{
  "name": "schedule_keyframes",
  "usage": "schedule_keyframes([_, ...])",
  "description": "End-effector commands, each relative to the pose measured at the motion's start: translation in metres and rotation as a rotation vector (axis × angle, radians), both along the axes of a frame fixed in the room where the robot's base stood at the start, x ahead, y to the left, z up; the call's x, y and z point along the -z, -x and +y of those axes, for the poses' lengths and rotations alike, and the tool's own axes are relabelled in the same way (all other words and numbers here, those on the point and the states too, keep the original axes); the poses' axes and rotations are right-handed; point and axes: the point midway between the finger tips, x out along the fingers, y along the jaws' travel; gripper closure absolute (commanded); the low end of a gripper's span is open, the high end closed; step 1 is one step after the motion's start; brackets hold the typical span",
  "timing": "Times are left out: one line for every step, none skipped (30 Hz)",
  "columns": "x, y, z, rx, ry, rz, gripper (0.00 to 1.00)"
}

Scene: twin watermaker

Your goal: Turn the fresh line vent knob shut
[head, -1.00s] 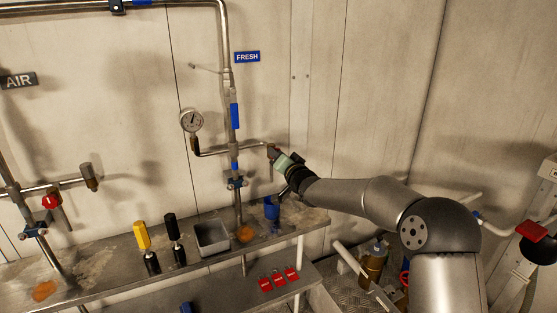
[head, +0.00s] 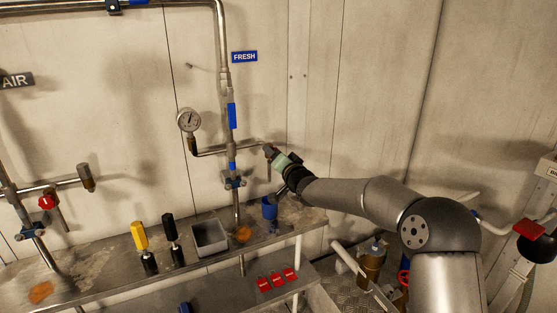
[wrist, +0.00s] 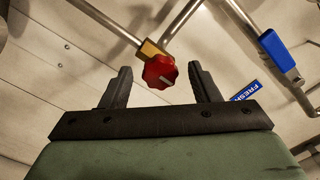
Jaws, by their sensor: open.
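The red lobed vent knob (wrist: 160,71) sits on a brass fitting (wrist: 151,49) at the end of a thin steel pipe in the wrist view. My gripper (wrist: 161,80) is open, with one finger on each side of the knob. Gaps show between the knob and both fingers, and I cannot tell how deep the knob sits between them. In the head view my gripper (head: 276,155) is at the right end of the fresh line's side branch and hides the knob there. The blue FRESH label (head: 244,57) is on the wall above.
A pressure gauge (head: 189,120) and a blue-handled valve (head: 232,116) are on the fresh line, left of my gripper. A grey bin (head: 210,238) and yellow and black tools stand further left.

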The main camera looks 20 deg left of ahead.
Motion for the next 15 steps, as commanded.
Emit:
schedule_keyframes([0.0,0.001,-0.001,0.0,0.0,0.0,0.44])
schedule_keyframes([0.0,0.002,-0.003,0.0,0.0,0.0,0.44])
schedule_keyframes([0.001,0.004,-0.006,0.001,0.001,0.0,0.44])
schedule_keyframes([0.0,0.007,-0.009,0.001,0.001,-0.001,0.44])
schedule_keyframes([0.001,0.01,-0.012,0.001,0.001,-0.001,0.44])
schedule_keyframes([0.001,0.015,-0.016,0.001,0.002,0.0,0.44])
schedule_keyframes([0.001,0.019,-0.021,0.001,0.002,-0.002,0.44])
schedule_keyframes([0.002,0.023,-0.026,0.002,0.003,-0.002,0.44])
schedule_keyframes([0.001,0.03,-0.032,0.001,0.002,-0.002,0.44])
schedule_keyframes([0.001,0.035,-0.038,0.002,0.003,-0.002,0.44])
schedule_keyframes([0.002,0.041,-0.043,0.002,0.003,-0.002,0.44])
schedule_keyframes([0.001,0.047,-0.051,0.004,0.003,-0.002,0.44])
schedule_keyframes([0.001,0.053,-0.056,0.003,0.001,-0.001,0.44])
schedule_keyframes([0.001,0.058,-0.061,0.003,0.002,-0.002,0.44])
schedule_keyframes([0.002,0.066,-0.068,0.002,0.003,-0.002,0.44])
